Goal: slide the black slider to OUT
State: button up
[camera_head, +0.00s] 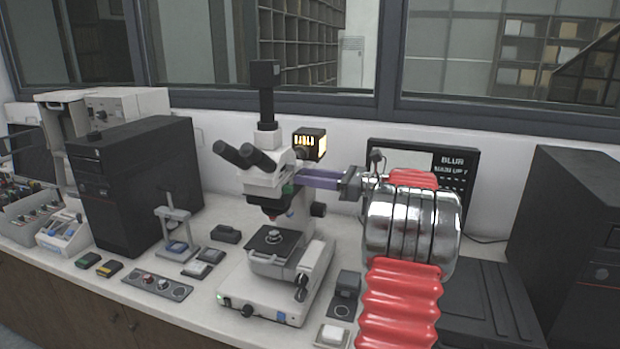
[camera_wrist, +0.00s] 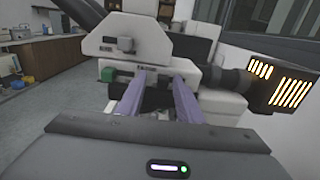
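The white microscope (camera_head: 275,180) stands on the bench, and its head fills the middle of the wrist view (camera_wrist: 125,38). A dark slot with small unreadable lettering and a dark piece, apparently the black slider (camera_wrist: 157,82), shows low on the head. A green part (camera_wrist: 107,74) sits left of it. My gripper (camera_wrist: 159,78) has its two purple fingers apart, one on each side of the dark piece. I cannot tell whether they touch it. In the head view, my gripper (camera_head: 298,179) reaches the microscope head from the right. There the slider is hidden or too small to make out.
A lamp housing with glowing slots (camera_head: 309,144) sits behind the microscope head, and at the right in the wrist view (camera_wrist: 283,88). The eyepieces (camera_head: 241,155) point left. A black screen (camera_head: 455,165) stands behind my arm. Small boxes and a control panel (camera_head: 157,284) lie on the bench.

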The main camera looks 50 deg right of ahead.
jog(key=v, duration=1.3)
jog(key=shift+s+d, duration=0.15)
jog(key=shift+s, duration=0.2)
jog(key=shift+s, duration=0.1)
